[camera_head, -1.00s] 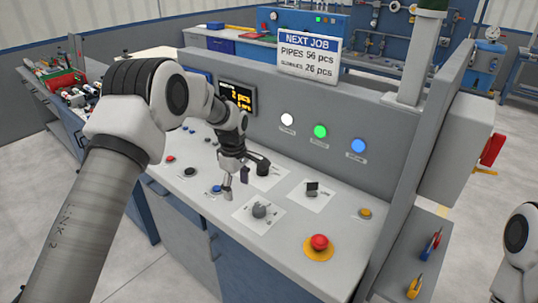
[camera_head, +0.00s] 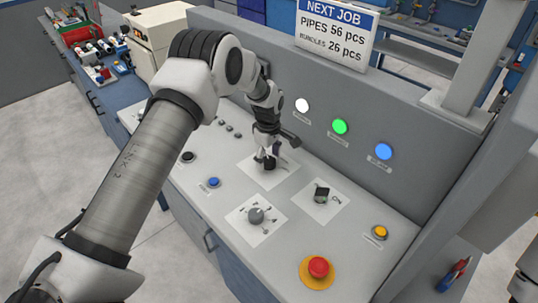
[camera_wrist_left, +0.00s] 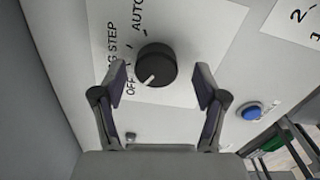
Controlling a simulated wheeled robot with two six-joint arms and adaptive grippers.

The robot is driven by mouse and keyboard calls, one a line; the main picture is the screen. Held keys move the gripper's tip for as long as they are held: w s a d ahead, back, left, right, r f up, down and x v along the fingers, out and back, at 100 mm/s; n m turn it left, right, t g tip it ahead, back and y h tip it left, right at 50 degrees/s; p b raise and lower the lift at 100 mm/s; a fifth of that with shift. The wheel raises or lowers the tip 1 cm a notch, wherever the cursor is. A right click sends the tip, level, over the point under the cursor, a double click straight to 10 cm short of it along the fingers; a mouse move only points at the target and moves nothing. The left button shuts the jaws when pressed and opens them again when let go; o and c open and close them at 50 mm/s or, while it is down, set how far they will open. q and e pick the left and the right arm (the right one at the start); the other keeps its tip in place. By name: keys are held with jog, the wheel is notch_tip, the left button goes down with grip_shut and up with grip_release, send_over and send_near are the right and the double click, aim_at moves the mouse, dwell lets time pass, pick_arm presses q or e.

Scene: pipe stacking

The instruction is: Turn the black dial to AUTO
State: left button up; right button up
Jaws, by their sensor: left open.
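The black dial (camera_wrist_left: 156,62) sits on a white plate (camera_wrist_left: 195,25) lettered OFF, STEP and AUTO in the left wrist view. Its white mark points to the lower left, toward OFF. My left gripper (camera_wrist_left: 159,74) is open, with one finger on each side of the dial and a visible gap to it. In the head view my left gripper (camera_head: 270,157) points down over the dial's white plate (camera_head: 252,174) and mostly hides the dial.
A grey knob (camera_head: 256,215) and a black switch (camera_head: 321,194) are on nearby plates. A blue button (camera_head: 213,182), a yellow button (camera_head: 379,232) and a red emergency button (camera_head: 318,267) share the panel. The upright back panel (camera_head: 420,150) with lamps stands behind.

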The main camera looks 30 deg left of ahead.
pick_arm(q)
jog(key=shift+w+f, duration=0.45)
jog(key=shift+f, duration=0.3)
jog(key=shift+s+r, duration=0.2)
jog(key=shift+s, duration=0.05)
jog(key=shift+c, duration=0.9)
jog(key=shift+s+r, duration=0.1)
jog(key=shift+s, duration=0.05)
jog(key=c, duration=1)
jog(key=shift+o, duration=0.2)
pick_arm(e)
jog(key=shift+w, duration=0.1)
